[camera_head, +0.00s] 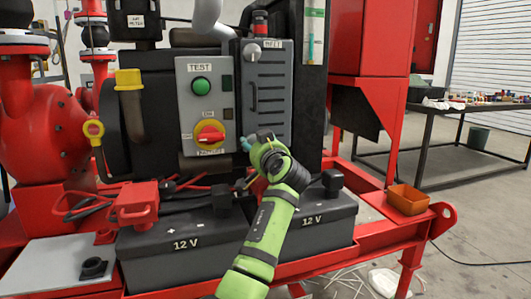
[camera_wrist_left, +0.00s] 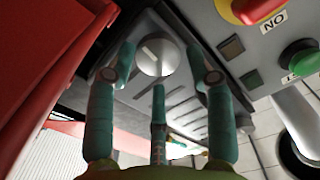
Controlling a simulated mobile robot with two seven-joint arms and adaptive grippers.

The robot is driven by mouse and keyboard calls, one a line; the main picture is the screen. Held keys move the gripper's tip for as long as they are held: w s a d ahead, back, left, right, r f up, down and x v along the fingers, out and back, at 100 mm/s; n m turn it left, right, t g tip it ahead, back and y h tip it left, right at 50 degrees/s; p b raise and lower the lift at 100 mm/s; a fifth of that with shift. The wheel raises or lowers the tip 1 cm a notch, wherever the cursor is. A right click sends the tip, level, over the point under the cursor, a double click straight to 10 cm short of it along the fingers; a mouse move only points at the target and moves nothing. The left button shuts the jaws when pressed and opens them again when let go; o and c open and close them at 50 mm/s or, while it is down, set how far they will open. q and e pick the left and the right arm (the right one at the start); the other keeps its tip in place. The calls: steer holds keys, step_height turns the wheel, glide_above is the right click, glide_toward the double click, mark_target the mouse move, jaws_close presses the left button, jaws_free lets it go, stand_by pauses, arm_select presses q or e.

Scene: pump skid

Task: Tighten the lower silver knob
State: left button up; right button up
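The lower silver knob (camera_wrist_left: 155,57), round with a raised bar, sits on the grey louvred cover in the left wrist view, which is upside down. My left gripper (camera_wrist_left: 160,66) has its teal fingers spread on either side of the knob, with a third finger in the middle below it. Small gaps seem to show, but contact cannot be told. In the head view my left gripper (camera_head: 247,144) is at the lower end of the cover (camera_head: 268,95) and hides the lower knob. The upper silver knob (camera_head: 252,50) is on the same cover, under the BELT label. My right gripper is not in view.
A control box (camera_head: 206,105) with a green TEST button and a red-yellow switch stands just left of the cover. Two black 12 V batteries (camera_head: 170,262) with cables lie below. An orange tray (camera_head: 407,200) sits on the red frame at right. A table (camera_head: 440,106) stands behind.

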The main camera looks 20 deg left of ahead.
arm_select(q)
steer(key=v, duration=1)
steer(key=shift+s+d, duration=0.25)
